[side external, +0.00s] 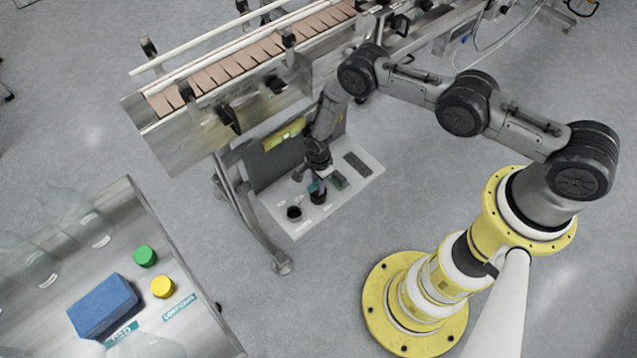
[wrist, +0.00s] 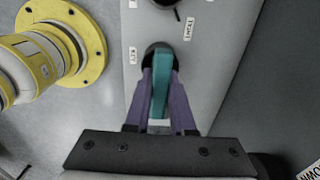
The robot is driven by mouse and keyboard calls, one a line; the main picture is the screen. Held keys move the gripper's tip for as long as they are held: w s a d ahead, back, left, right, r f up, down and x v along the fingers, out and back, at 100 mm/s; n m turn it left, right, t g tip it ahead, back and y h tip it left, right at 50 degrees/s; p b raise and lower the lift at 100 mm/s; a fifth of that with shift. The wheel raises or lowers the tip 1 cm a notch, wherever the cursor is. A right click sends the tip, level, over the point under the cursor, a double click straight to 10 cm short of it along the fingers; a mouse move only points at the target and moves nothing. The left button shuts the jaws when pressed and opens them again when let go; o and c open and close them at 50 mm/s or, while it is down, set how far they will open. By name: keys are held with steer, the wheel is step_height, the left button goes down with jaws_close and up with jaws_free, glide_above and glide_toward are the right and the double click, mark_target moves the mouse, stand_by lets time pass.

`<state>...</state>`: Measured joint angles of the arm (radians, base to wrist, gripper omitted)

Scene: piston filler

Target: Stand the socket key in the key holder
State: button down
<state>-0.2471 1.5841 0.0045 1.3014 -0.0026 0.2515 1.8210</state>
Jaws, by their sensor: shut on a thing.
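The socket key (wrist: 161,84) shows as a teal bar between the purple fingers of my gripper (wrist: 160,76), which is shut on it. In the side external view, the teal key (side external: 315,187) is small at the tip of my gripper (side external: 318,181). A round black cup, which looks like the key holder (side external: 318,198), is directly below the gripper on the pale shelf. In the wrist view, the key's far end overlaps the dark holder (wrist: 150,48). The fingers and key hide most of its mouth, so I cannot tell how deep the key sits.
A second black cup (side external: 294,213) stands left on the shelf (side external: 306,228). A dark green block (side external: 340,180) and a dark flat pad (side external: 357,163) lie to the right. The conveyor (side external: 190,130) is above and behind. A steel table (side external: 190,280) with a blue block (side external: 102,305) stands lower left.

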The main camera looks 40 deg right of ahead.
steer(key=shift+f, duration=0.15)
steer(key=c, duration=0.8)
jaws_free()
steer(key=shift+o, duration=0.2)
step_height(320, 180, up, 12)
steer(key=shift+r, duration=0.25)
